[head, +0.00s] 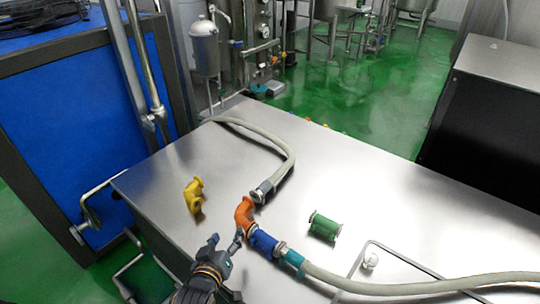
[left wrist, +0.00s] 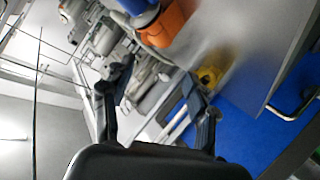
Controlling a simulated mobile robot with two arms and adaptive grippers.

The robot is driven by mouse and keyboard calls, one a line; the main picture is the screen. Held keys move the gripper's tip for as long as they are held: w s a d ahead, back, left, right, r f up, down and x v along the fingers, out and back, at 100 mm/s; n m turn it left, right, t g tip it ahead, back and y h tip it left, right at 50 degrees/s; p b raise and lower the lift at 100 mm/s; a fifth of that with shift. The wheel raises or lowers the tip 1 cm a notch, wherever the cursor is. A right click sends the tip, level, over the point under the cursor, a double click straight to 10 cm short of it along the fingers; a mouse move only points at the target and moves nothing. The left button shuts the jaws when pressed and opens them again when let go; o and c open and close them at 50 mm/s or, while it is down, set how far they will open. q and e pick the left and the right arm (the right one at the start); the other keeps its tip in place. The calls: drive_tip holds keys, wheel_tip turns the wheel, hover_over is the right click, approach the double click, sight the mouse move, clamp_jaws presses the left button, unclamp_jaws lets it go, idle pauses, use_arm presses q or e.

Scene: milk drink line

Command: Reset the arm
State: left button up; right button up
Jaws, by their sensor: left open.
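My left gripper (head: 226,244) is over the near edge of the steel table (head: 165,205) in the head view, just left of an orange elbow fitting (head: 243,214). Its two fingers are spread with nothing between them, as the left wrist view (left wrist: 158,108) also shows. The orange elbow joins a blue fitting (head: 263,242), followed by a teal fitting (head: 292,258) and a hose. Whether the gripper touches the orange elbow I cannot tell. My right gripper is in neither view.
A yellow elbow (head: 194,195) and a green fitting (head: 324,226) lie apart on the table. A grey hose (head: 280,150) curves across the far side. A bent metal rod (head: 400,262) lies at right. A blue panel (head: 85,120) stands at left.

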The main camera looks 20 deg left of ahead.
use_arm(q)
drive_tip(key=s+d+f+m+g, duration=0.1)
drive_tip(key=s, duration=0.1)
drive_tip(key=s+d+f+m+g+h, duration=0.1)
drive_tip(key=s+m+g, duration=0.1)
drive_tip(key=s, duration=0.1)
drive_tip(key=s+d+f+m+g+h, duration=0.1)
drive_tip(key=s+g, duration=0.1)
drive_tip(key=s, duration=0.1)
drive_tip(key=shift+m, duration=0.3)
drive_tip(key=s+d+m+g, duration=0.2)
drive_tip(key=s+m+g, duration=0.2)
drive_tip(key=s, duration=0.6)
drive_tip(key=s+f+g, duration=0.2)
drive_tip(key=s+f, duration=0.1)
drive_tip(key=f, duration=2.5)
drive_tip(key=s+a+f+g, duration=0.1)
drive_tip(key=s+a+f, duration=0.2)
drive_tip(key=s+f, duration=1.1)
drive_tip(key=shift+s+f+m, duration=0.3)
drive_tip(key=shift+s+f, duration=0.1)
drive_tip(key=shift+s, duration=0.7)
